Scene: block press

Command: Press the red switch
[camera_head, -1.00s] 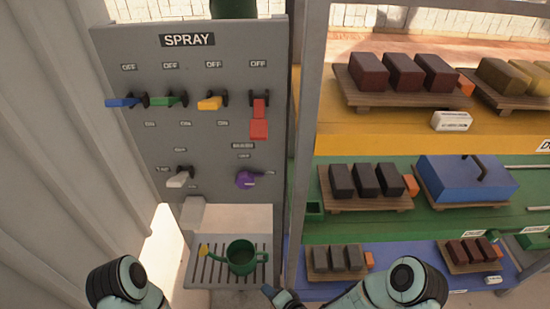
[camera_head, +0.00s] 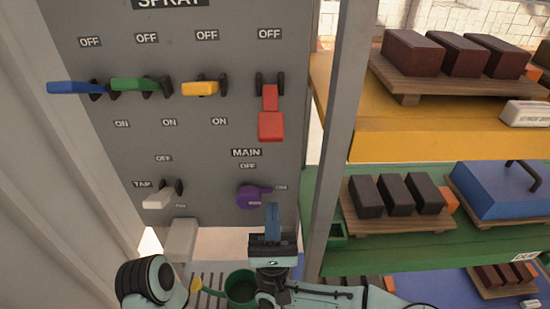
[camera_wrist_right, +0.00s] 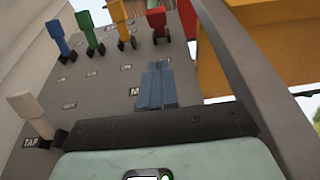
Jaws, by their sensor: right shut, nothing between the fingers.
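The red switch (camera_head: 271,125) hangs on the right of the grey SPRAY panel (camera_head: 215,160), its lever tilted down from its black bracket. It also shows in the right wrist view (camera_wrist_right: 157,20) at the top. My right gripper (camera_head: 272,207) is shut and empty, its blue fingers pointing up below the red switch and just right of the purple MAIN knob. It is apart from the red switch. In the right wrist view the closed fingers (camera_wrist_right: 156,68) point toward the panel. Of my left arm only a rounded link shows at the bottom left; its gripper is not visible.
Blue (camera_head: 78,88), green (camera_head: 140,85) and yellow (camera_head: 200,89) switches stand left of the red one. The purple knob (camera_head: 250,197) and white TAP lever (camera_head: 158,199) are below. A grey post (camera_head: 345,120) and shelves with bricks stand right. A green watering can (camera_head: 241,288) sits below.

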